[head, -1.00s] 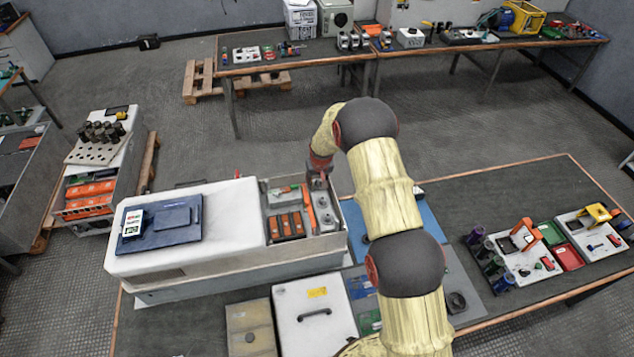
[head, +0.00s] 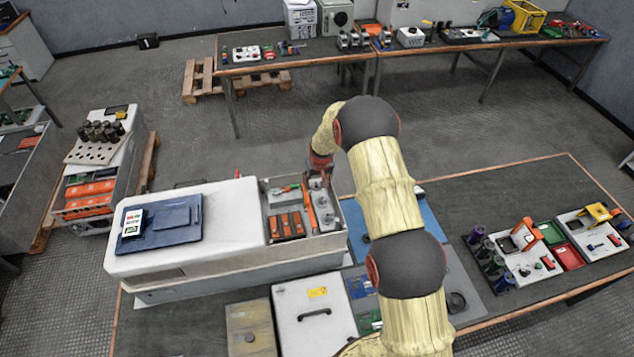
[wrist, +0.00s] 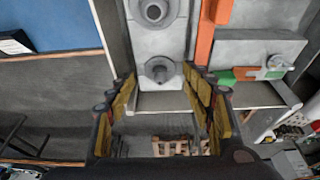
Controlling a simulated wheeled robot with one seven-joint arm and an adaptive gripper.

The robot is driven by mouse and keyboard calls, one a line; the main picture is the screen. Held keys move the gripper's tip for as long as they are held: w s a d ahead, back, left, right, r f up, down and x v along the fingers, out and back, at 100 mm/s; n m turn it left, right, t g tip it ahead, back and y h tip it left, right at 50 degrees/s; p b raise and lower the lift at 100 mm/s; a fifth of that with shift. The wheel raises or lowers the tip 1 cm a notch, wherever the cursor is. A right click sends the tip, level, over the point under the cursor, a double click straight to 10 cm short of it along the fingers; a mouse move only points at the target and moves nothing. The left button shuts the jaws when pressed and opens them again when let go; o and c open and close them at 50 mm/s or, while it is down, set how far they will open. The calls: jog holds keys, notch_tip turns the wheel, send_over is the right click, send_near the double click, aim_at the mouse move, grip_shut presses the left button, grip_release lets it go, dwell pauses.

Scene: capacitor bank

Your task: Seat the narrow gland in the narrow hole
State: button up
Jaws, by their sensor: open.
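My gripper (wrist: 165,100) is open, its yellow-padded fingers spread wide on both sides in the wrist view. Between the fingertips is a round grey gland-like fitting (wrist: 159,71) at the end of a pale grey plate (wrist: 172,42). The fingers do not appear to grip it. A second round fitting with a dark centre (wrist: 154,11) is farther along the plate. I cannot tell which fitting is narrow, or how deep either sits. In the head view my gripper (head: 321,176) is at the far edge of the open cabinet bay, above the plate (head: 329,226).
An orange strip (wrist: 207,32) runs beside the plate. A white lid (head: 235,220) carries a blue tray (head: 160,222). A blue mat (head: 424,216) lies right of the cabinet.

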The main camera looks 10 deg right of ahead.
jog(key=v, duration=1.1)
jog(key=shift+s+r, duration=0.1)
